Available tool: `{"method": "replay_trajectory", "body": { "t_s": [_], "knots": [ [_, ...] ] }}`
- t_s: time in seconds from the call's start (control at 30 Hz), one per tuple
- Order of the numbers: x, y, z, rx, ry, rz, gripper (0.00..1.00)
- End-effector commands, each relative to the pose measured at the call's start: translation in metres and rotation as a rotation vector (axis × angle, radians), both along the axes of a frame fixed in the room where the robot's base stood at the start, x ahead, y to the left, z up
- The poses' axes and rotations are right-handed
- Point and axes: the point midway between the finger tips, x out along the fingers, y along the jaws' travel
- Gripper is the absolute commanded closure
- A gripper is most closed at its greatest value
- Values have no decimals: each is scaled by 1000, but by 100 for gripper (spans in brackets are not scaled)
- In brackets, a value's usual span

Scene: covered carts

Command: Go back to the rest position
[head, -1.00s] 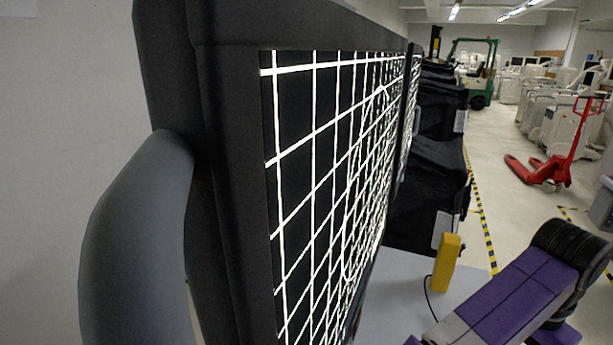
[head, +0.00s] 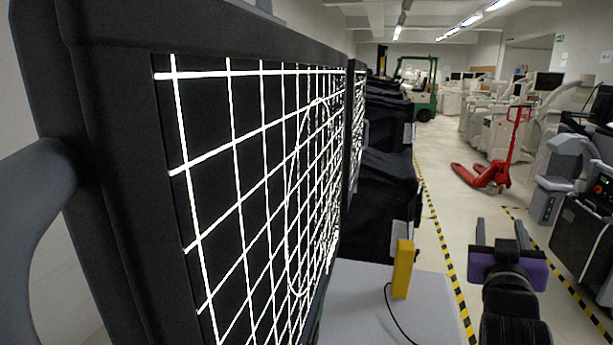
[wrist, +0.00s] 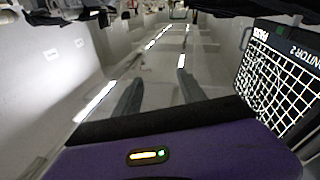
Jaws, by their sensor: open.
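My gripper (head: 500,233) is at the lower right of the head view, with its two dark fingers apart and pointing up the picture. Nothing shows between them. The purple wrist part sits just below the fingers. In the wrist view my gripper (wrist: 156,92) also has its fingers apart, with only the room behind them. The gripper is right of the grey cart top and clear of it in the head view.
A large monitor (head: 165,45) with a white grid fills the left; it also shows in the wrist view (wrist: 240,85). A yellow block (head: 402,270) with a cable stands on the grey top (head: 440,310). Dark covered carts (head: 380,190), a red pallet jack (head: 490,176) and a green forklift (head: 424,100) stand beyond.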

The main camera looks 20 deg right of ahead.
Motion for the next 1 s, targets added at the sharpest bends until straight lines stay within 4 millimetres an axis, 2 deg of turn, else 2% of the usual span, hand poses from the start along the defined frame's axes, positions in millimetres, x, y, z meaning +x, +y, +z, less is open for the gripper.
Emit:
{"method": "replay_trajectory", "body": {
  "t_s": [0.1,0.27,0.47,0.7,1.0],
  "knots": [
    [-2,38,-10,-118,-4,123,52],
    [-13,92,-32,-219,-15,293,52],
    [-45,158,-74,-259,-17,497,52],
    [-105,224,-127,-197,-6,699,52],
    [-199,280,-183,4,44,838,52]
  ]
}}
